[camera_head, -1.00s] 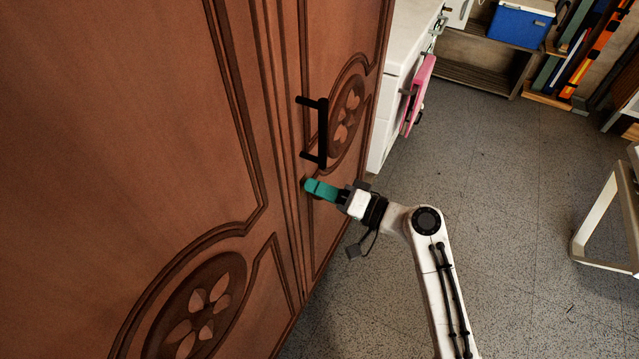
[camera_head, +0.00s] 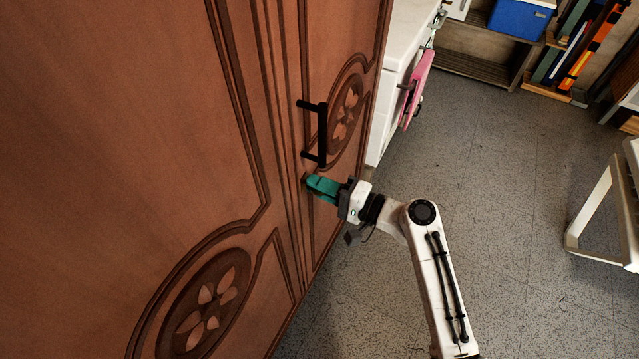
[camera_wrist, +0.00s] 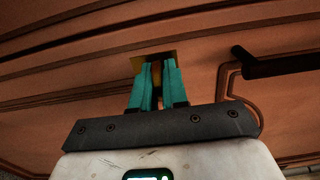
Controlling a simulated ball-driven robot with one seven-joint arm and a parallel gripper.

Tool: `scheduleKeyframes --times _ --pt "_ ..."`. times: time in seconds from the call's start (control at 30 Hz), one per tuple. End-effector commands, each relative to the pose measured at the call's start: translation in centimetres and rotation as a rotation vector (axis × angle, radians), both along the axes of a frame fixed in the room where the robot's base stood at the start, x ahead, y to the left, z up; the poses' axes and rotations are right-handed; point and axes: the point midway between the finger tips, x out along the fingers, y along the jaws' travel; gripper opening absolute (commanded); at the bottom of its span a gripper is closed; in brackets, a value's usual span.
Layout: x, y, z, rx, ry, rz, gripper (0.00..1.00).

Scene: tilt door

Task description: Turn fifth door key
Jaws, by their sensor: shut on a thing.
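The brown carved wooden door (camera_head: 215,120) fills the left of the head view, with a narrower panel (camera_head: 345,50) to the right of the seam. My gripper (camera_head: 311,183) has teal fingers and reaches the door just below the black handle (camera_head: 322,132). In the wrist view my gripper (camera_wrist: 157,68) is shut on the key (camera_wrist: 156,85), of which only a dark yellowish sliver shows between the fingers. A brass lock plate (camera_wrist: 140,64) sits on the door right at the fingertips. The keyhole is hidden behind the fingers.
The black handle (camera_wrist: 285,66) is close to the right of my fingers in the wrist view. A white cabinet (camera_head: 400,60) with a pink item (camera_head: 416,92) stands beyond the door. A pale table (camera_head: 600,205) stands at right. The grey floor (camera_head: 490,180) between is clear.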

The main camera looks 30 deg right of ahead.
Motion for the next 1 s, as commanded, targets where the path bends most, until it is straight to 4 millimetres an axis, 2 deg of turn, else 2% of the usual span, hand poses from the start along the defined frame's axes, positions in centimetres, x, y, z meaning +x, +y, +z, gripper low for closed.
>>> scheduleKeyframes --times 0.3,0.33,0.53,0.83,1.0 --pt "0.0 -0.1 -0.1 0.003 0.003 -0.003 0.00" --pt "0.0 -0.1 -0.1 0.003 0.003 -0.003 0.14" --pt "0.0 -0.1 -0.1 0.002 0.002 -0.002 0.33" --pt "-0.2 -0.2 -0.1 0.002 0.001 -0.002 0.34" --pt "-1.8 -1.4 -0.3 0.002 0.003 -0.004 0.34"
